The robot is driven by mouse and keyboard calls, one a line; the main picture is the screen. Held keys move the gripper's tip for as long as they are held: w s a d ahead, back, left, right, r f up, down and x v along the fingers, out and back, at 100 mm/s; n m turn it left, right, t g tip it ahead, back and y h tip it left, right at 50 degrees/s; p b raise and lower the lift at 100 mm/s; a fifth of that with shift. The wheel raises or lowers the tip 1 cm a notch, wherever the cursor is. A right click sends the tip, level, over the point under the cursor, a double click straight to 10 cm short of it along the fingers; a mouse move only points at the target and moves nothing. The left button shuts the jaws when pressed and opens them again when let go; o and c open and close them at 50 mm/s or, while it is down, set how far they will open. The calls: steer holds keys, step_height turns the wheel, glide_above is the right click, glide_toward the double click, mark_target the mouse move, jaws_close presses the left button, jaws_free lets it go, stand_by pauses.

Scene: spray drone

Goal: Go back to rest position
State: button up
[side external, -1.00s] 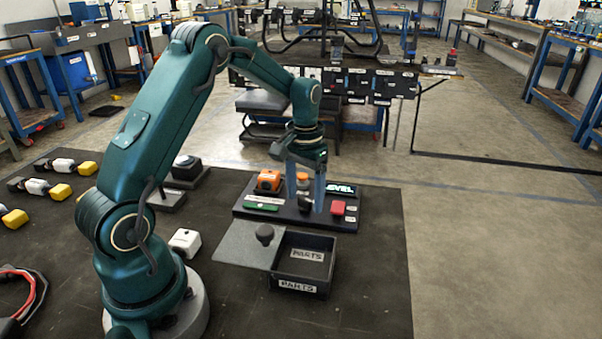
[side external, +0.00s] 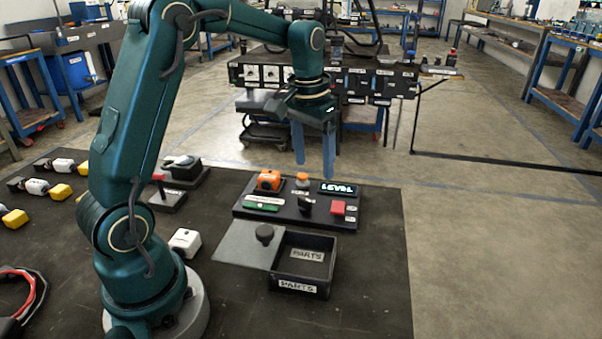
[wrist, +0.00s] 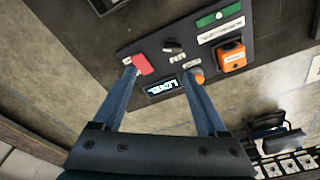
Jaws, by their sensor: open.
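My gripper (side external: 314,155) hangs in the air above and behind the control panel (side external: 245,213), with its two blue fingers pointing down. The fingers are apart with nothing between them. In the wrist view my gripper (wrist: 160,72) is also open and empty, with the panel (wrist: 205,55) below it. The panel carries an orange switch box (side external: 268,181), an orange knob (side external: 302,179), a black knob (side external: 305,204), a red button (side external: 338,208), a green strip (side external: 261,206) and a lit display (side external: 339,188). My gripper touches none of them.
An open black parts box (side external: 318,283) with a grey lid (side external: 243,248) stands in front of the panel. A rack (side external: 270,75) stands behind.

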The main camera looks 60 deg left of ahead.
steer(key=s+d+r+m+t, duration=0.2)
steer(key=s+d+r+t, duration=0.1)
steer(key=s+d+r, duration=0.45)
steer(key=s+d+f+t, duration=0.1)
steer(key=s+d+f, duration=0.2)
steer(key=s, duration=0.6)
steer(key=shift+f+m, duration=0.3)
steer(key=shift+f, duration=0.3)
steer(key=shift+s, duration=0.1)
